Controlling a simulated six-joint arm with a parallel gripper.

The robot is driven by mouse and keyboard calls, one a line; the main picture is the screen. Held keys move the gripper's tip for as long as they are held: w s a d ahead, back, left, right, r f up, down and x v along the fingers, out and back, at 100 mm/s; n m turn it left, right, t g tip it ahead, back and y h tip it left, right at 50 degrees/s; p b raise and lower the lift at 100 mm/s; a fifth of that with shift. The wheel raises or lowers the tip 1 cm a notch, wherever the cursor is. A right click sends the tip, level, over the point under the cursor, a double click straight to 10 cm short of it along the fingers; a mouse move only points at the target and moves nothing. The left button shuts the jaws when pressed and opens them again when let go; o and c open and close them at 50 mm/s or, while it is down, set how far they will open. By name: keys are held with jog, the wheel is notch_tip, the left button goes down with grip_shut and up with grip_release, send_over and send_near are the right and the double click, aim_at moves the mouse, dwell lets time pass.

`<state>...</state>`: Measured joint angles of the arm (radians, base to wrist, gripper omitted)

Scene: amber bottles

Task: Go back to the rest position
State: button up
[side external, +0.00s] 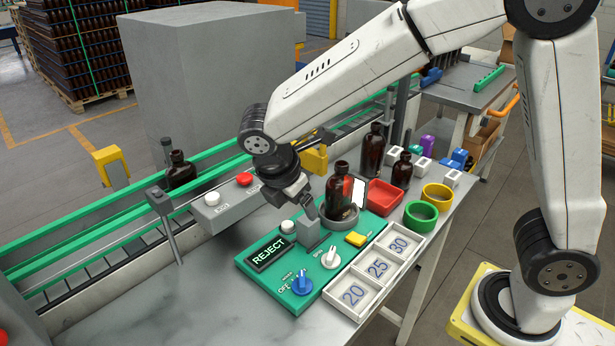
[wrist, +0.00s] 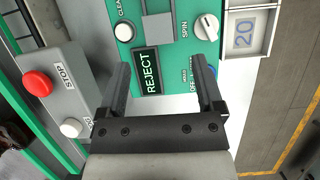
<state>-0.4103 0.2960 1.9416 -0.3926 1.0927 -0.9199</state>
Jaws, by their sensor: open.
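My gripper (side external: 304,198) hangs over the green control panel (side external: 318,282), near its white button (side external: 288,227). In the wrist view the two fingers of my gripper (wrist: 162,78) stand wide apart with nothing between them. The lit REJECT display (wrist: 146,72) shows beyond the fingers. An amber bottle (side external: 339,188) stands upright on the round grey seat (side external: 341,218) at the back of the panel, to the right of my gripper and apart from it.
A conveyor with green rails (side external: 110,232) runs behind, with an amber bottle (side external: 180,172) on it. A box with a red STOP button (wrist: 37,84) stands beside the panel. More bottles (side external: 373,150), a red tray (side external: 384,197), coloured rings (side external: 421,215) and a numbered tray (side external: 333,298) are at right.

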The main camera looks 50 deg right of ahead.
jog(key=s+d+f+m, duration=0.1)
jog(key=m, duration=0.1)
jog(key=s+d+f+m+y, duration=0.1)
jog(key=d+m, duration=0.1)
jog(key=s+d+f+m+y, duration=0.1)
jog(key=m, duration=0.1)
jog(key=shift+s+d+f+m, duration=0.15)
jog(key=shift+s+d+m, duration=0.1)
jog(key=shift+m, duration=0.15)
jog(key=s+d+f+m, duration=0.1)
jog(key=m, duration=0.2)
jog(key=s+d+f+m+t+y, duration=0.1)
jog(key=s+d+m, duration=0.1)
jog(key=m, duration=0.1)
jog(key=s+d+f+m+t+y, duration=0.1)
jog(key=s+m, duration=0.1)
jog(key=m, duration=0.1)
jog(key=shift+d, duration=0.25)
jog(key=shift+s+d+f+m+t, duration=0.2)
jog(key=shift+s+d+m+t, duration=0.15)
jog(key=shift+m, duration=0.65)
